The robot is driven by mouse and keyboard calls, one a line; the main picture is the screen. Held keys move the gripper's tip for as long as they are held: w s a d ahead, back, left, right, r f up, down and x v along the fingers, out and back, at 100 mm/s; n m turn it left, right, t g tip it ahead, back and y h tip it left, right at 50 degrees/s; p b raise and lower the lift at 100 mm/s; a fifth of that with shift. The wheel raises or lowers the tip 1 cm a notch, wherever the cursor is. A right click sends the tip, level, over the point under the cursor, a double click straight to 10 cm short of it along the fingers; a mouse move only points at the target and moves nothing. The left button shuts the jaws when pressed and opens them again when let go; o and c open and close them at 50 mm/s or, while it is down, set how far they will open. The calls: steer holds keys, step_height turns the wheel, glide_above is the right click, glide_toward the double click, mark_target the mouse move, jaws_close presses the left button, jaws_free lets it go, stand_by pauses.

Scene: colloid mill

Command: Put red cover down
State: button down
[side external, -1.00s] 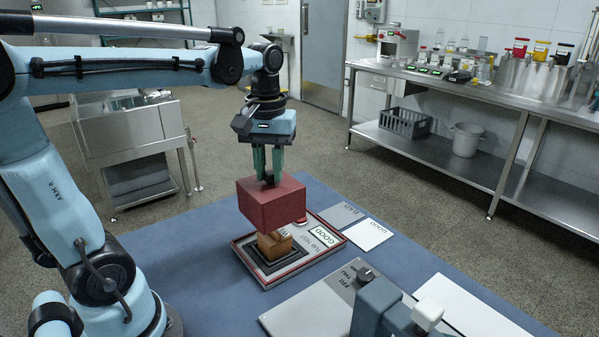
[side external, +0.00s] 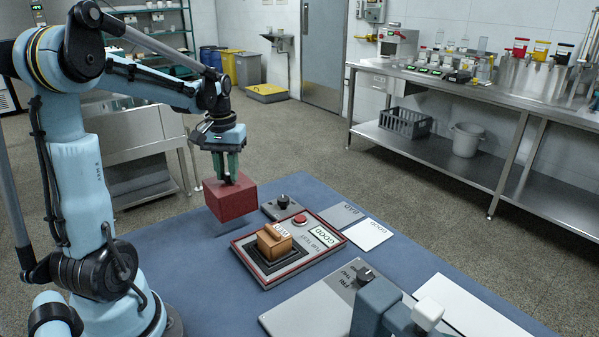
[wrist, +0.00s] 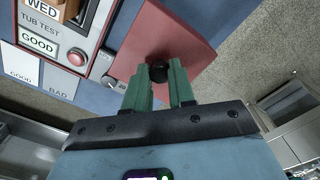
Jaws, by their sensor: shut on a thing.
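The red cover (side external: 231,199) is a box-shaped lid with a dark knob on top. My gripper (side external: 227,176) is shut on that knob, and its green fingers clasp it from both sides in the wrist view (wrist: 158,76). The cover hangs at the far left edge of the blue table, left of the tub test panel (side external: 310,262). An orange-brown tub (side external: 274,243) sits uncovered on the panel's dark square.
The panel has a red button (side external: 300,219) and a GOOD display. A dark knob box (side external: 283,204) stands behind it. GOOD and BAD cards (side external: 367,236) lie to the right. Blue table (side external: 185,262) is bare in front of the cover.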

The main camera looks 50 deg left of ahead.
mark_target(228, 180)
steer(key=shift+a+f, duration=0.1)
steer(key=shift+f, duration=1.95)
steer(key=shift+f, duration=0.15)
steer(key=c, duration=1)
jaws_free()
steer(key=shift+o, duration=0.2)
step_height(228, 180, up, 12)
steer(key=d+f+m+t, duration=0.3)
steer(key=d+m, duration=0.1)
steer(key=d, duration=0.8)
steer(key=d+f+m+t, duration=0.3)
steer(key=d+m+t, duration=0.1)
steer(key=d, duration=0.8)
steer(key=shift+m, duration=0.5)
